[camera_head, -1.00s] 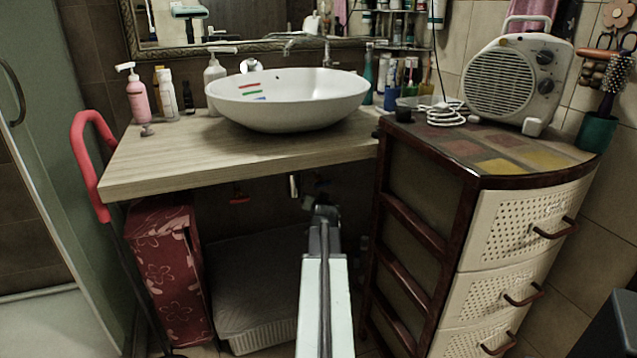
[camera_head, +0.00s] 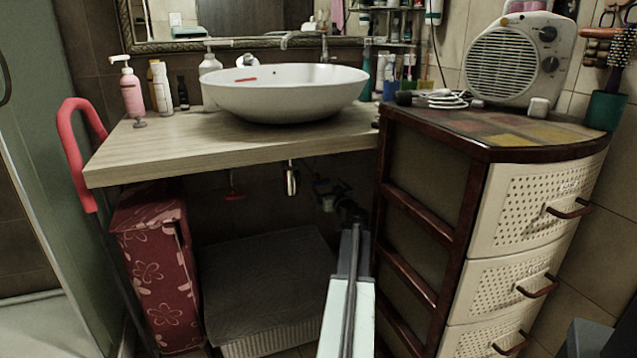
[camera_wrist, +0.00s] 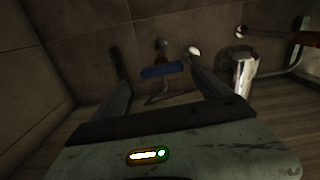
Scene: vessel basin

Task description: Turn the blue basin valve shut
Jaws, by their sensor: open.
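The blue basin valve (camera_wrist: 162,70) shows in the wrist view as a small blue bar handle on a wall fitting. It lies ahead of my gripper (camera_wrist: 157,62), between the lines of its two spread fingers. The fingers are open with nothing held, and no contact with the handle is clear. In the head view my gripper (camera_head: 350,208) reaches into the dark space under the counter, just right of the blue fitting (camera_head: 322,186), which is small and dim there. The white basin (camera_head: 285,98) sits on the counter above.
A chrome drain pipe (camera_wrist: 240,70) and a red valve handle (camera_wrist: 304,38) stand to the right in the wrist view. A wooden counter (camera_head: 150,155) hangs above my arm. A drawer cabinet (camera_head: 430,190) stands close on the right, a red floral box (camera_head: 155,270) on the left.

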